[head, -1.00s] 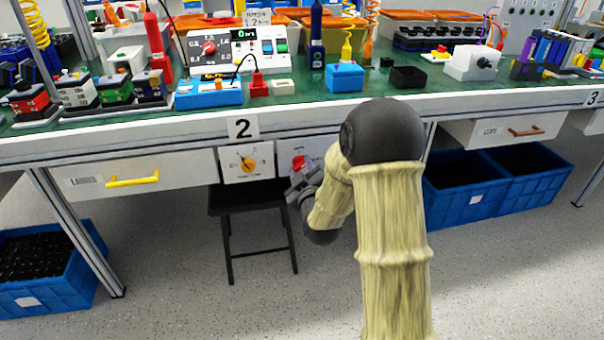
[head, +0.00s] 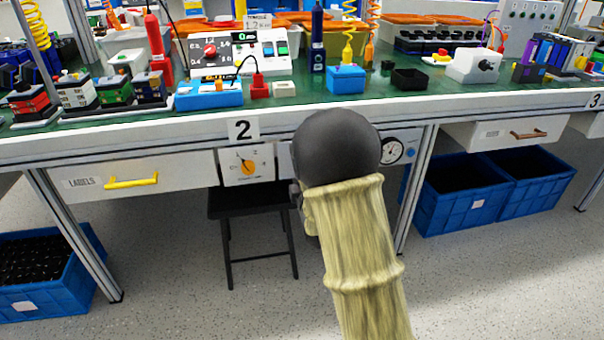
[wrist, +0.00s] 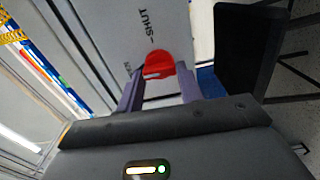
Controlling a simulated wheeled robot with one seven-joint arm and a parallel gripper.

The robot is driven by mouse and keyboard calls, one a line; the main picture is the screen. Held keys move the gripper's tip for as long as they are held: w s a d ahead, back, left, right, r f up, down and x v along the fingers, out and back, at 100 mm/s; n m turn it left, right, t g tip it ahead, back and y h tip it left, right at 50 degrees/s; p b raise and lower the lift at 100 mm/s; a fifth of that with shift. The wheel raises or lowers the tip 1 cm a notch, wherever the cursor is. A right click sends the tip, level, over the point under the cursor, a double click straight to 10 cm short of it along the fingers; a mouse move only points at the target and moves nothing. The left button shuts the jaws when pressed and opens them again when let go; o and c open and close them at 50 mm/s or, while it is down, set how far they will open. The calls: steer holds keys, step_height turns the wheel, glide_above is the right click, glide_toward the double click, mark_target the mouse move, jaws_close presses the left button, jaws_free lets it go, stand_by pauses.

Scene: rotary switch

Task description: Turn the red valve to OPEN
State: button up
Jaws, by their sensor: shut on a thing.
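The red valve (wrist: 157,64) shows in the wrist view as a red knob with a pale mark, on a light grey panel. The printed word SHUT (wrist: 147,26) stands just above it there; other lettering left of the knob is too small to read. My gripper (wrist: 158,74) has one finger on each side of the valve and is shut on it. In the head view my arm hides the valve and nearly all of the gripper.
Left of my arm is a panel with a yellow-orange knob (head: 247,168); right of it is a round gauge (head: 390,151). A black stool (head: 262,205) stands under the bench. The LABELS drawer (head: 120,181) is at left, blue crates (head: 470,205) at right.

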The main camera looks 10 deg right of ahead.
steer(key=shift+n, duration=0.3)
steer(key=shift+f, duration=0.1)
steer(key=o, duration=1)
